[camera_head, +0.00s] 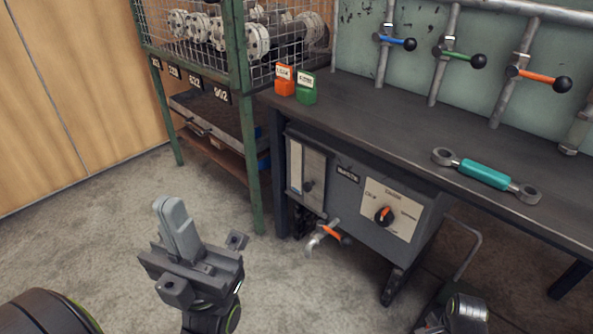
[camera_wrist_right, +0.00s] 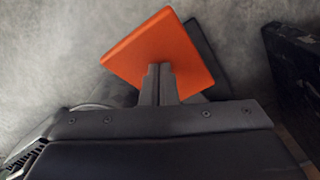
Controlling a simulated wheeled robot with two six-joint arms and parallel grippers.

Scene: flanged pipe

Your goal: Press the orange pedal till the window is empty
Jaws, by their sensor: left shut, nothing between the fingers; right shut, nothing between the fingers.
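The orange pedal (camera_wrist_right: 160,50) shows in the right wrist view as a tilted flat orange plate over the grey floor. My right gripper (camera_wrist_right: 159,72) is shut and empty, its fingertips overlapping the lower part of the plate. I cannot tell whether they press on it or hang just over it. The pedal is out of sight in the head view. A tall narrow window (camera_head: 296,174) is on the left of the grey cabinet's (camera_head: 348,200) front. Its level is too small to read surely. My left gripper (camera_head: 172,212) is shut and empty, pointing up above the floor, left of the cabinet.
A tap with an orange lever (camera_head: 332,233) sticks out below the cabinet. The cabinet front has an orange-marked dial (camera_head: 384,214). A teal cylinder (camera_head: 485,173) lies on the dark bench (camera_head: 400,122). A green-framed wire rack (camera_head: 243,100) stands left. Open floor lies at left.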

